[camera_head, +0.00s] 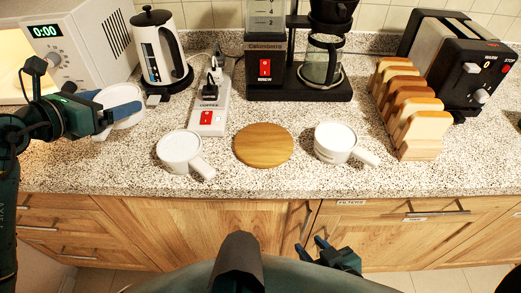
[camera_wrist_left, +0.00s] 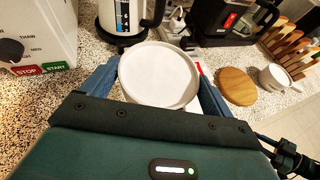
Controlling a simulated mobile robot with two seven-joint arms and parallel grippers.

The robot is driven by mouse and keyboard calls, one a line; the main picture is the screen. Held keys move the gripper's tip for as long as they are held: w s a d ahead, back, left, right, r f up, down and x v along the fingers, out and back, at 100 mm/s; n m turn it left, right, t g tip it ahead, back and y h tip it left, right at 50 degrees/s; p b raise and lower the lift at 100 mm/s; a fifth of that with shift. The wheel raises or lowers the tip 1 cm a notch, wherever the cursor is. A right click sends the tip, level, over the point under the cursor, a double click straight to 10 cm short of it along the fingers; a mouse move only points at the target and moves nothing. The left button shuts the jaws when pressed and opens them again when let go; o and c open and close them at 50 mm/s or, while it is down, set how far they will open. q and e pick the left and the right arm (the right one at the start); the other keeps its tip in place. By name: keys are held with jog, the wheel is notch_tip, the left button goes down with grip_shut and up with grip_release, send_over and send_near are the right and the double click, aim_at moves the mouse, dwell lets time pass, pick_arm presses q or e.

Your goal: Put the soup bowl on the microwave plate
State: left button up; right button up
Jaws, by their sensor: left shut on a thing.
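The white soup bowl (camera_head: 122,97) is held by my left gripper (camera_head: 115,117), at the left of the counter in the head view. In the left wrist view the round bowl (camera_wrist_left: 159,75) sits between the two blue fingers (camera_wrist_left: 158,88), one on each side, and looks roughly level. The white microwave (camera_head: 75,42) stands behind and left of the bowl, its display reading 0:00. Its lit interior (camera_head: 12,62) shows at the left edge, partly behind my left arm. The microwave plate cannot be made out. My right gripper (camera_head: 313,247) is open and empty, low in front of the cabinets.
A kettle (camera_head: 160,52) stands just behind the bowl, beside a power strip (camera_head: 211,108). Two white handled cups (camera_head: 180,150) (camera_head: 335,139) flank a round wooden board (camera_head: 264,145). A coffee maker (camera_head: 270,68), bread rack (camera_head: 417,150) and toaster (camera_head: 462,55) stand further right.

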pick_arm(q)
jog(key=shift+w+r, duration=0.1)
notch_tip(320, 180, down, 10)
dwell(0.6)
jog(key=o, duration=1.1)
jog(key=shift+f, duration=0.2)
